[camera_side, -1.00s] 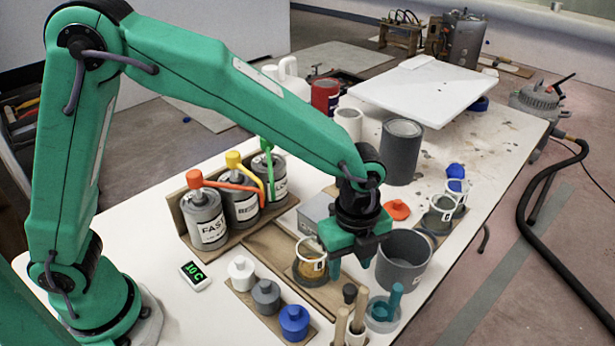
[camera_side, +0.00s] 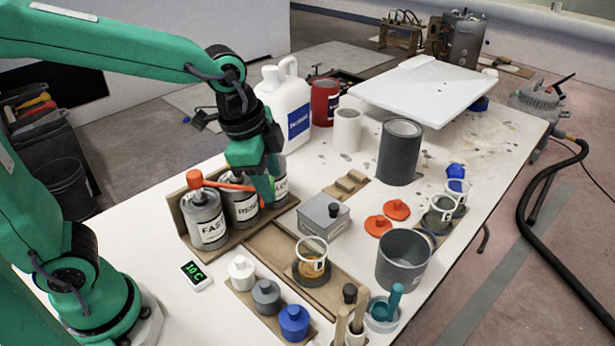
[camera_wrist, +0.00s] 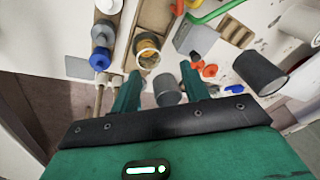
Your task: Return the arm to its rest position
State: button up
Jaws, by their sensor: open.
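My green gripper (camera_side: 262,178) is open and empty. In the side view it hangs in front of the rack of labelled cans and hides part of the cans at the right end of that row. In the wrist view my gripper's two fingers (camera_wrist: 160,85) stand apart with nothing held between them. The arm is raised and bent, with its forearm reaching in from the upper left.
Labelled cans (camera_side: 205,220) with coloured pumps stand in a wooden rack. A white jug (camera_side: 283,110) stands close behind my gripper. A clear cup (camera_side: 311,262), a grey box (camera_side: 323,218) and a grey pot (camera_side: 403,260) stand to the right.

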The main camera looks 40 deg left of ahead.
jog(key=s+a+r+n+t, duration=0.2)
jog(key=s+a+n, duration=0.7)
jog(key=n, duration=0.1)
jog(key=shift+s+a+r+n+t+y, duration=0.2)
jog(key=shift+a+r+n+t+y, duration=0.1)
jog(key=shift+r+t+y, duration=0.1)
